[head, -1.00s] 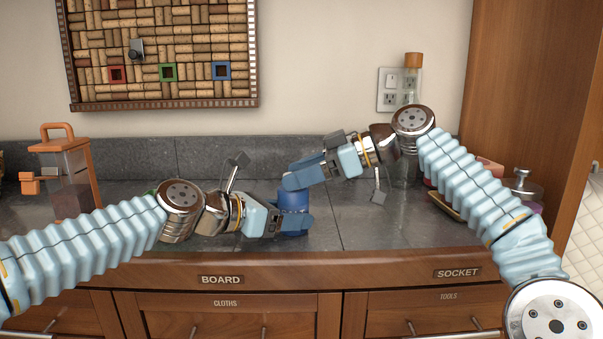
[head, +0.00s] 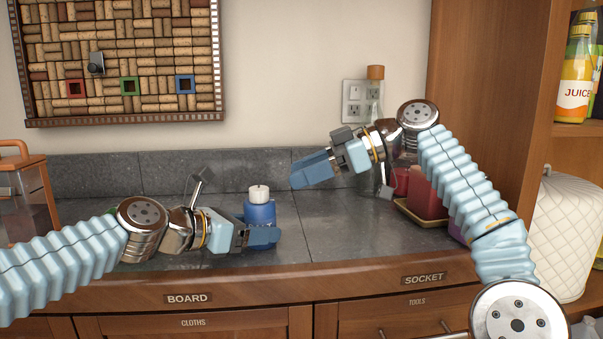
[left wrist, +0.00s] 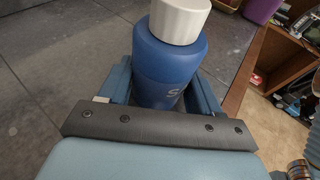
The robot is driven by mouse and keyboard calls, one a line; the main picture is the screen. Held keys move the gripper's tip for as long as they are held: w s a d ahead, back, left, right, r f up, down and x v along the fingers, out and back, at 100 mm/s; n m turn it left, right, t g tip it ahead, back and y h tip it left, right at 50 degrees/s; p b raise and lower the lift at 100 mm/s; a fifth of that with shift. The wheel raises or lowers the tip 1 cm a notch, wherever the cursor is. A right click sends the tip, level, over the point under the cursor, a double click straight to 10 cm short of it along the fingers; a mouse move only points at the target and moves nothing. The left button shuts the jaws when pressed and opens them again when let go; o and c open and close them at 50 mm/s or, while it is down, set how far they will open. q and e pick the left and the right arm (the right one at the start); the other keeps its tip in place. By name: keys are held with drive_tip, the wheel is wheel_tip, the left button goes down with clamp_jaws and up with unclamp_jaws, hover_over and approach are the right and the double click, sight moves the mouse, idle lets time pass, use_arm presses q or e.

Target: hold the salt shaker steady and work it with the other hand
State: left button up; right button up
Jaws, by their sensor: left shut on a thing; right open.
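The salt shaker is a blue bottle with a white top (head: 259,212), upright on the grey counter near its front edge. My left gripper (head: 262,238) is shut around its lower body from the left. In the left wrist view the blue shaker (left wrist: 168,70) stands between the two fingers, with its white cap on top and part of a letter on its side. My right gripper (head: 312,172) is open and empty, above and to the right of the shaker, apart from it. The shaker's lower part is partly hidden by my left fingers.
A clear bottle with an orange cap (head: 375,90) stands behind my right arm. Red containers on a tray (head: 424,218) are at the right. An orange-framed clear container (head: 30,200) is at the left. The counter (head: 345,235) is clear right of the shaker.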

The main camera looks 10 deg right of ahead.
use_arm(q)
drive_tip(key=o, duration=1)
drive_tip(key=shift+o, duration=0.2)
